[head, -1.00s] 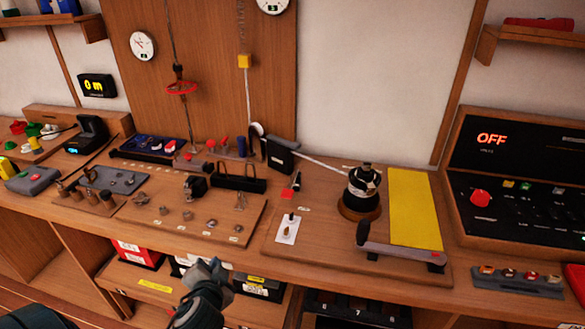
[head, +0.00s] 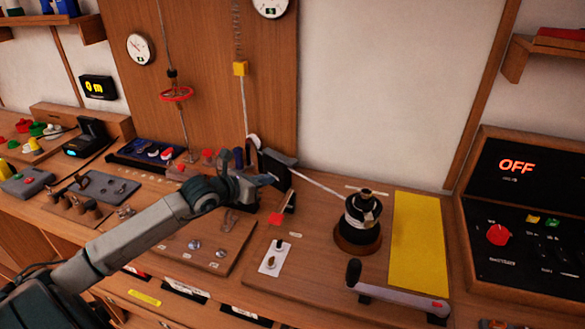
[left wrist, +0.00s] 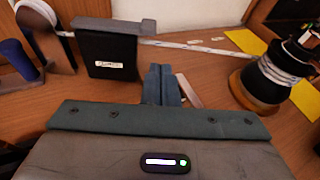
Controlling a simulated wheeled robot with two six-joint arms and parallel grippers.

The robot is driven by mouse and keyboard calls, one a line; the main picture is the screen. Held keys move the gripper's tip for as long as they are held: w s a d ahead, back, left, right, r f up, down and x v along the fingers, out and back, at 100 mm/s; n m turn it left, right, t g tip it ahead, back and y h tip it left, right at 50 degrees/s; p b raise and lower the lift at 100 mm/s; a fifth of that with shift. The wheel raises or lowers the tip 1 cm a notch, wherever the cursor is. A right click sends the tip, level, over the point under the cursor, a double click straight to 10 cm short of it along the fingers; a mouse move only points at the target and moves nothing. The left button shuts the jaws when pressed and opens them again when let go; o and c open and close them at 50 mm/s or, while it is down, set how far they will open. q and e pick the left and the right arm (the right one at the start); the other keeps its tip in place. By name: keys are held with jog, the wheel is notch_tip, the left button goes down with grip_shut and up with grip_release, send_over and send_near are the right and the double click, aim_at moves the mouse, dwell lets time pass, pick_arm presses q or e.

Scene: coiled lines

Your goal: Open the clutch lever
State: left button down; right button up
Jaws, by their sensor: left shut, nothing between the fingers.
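No readable label in these views marks the clutch lever. A small dark lever-like piece (head: 290,200) stands by a red patch (head: 276,218) on the wooden board, just right of and below my left gripper (head: 262,180). In the left wrist view, my left gripper's fingers (left wrist: 161,82) are together and empty, above the board. A pale bar (left wrist: 188,90) shows close beside them on the right; whether they touch it I cannot tell. A long grey lever (head: 400,298) with a dark grip lies along the board's front. My right gripper is not in view.
A black box (left wrist: 108,52) stands just beyond my left gripper, with a pale line running right to a dark drum (head: 362,220) on a wooden base. A yellow plate (head: 418,240) lies right of the drum. A small switch plate (head: 273,258) sits in front.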

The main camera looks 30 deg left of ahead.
aim_at(286, 171)
pick_arm(q)
jog(key=shift+w+a+y, duration=0.25)
jog(key=shift+a+y, duration=0.15)
jog(key=shift+a, duration=0.3)
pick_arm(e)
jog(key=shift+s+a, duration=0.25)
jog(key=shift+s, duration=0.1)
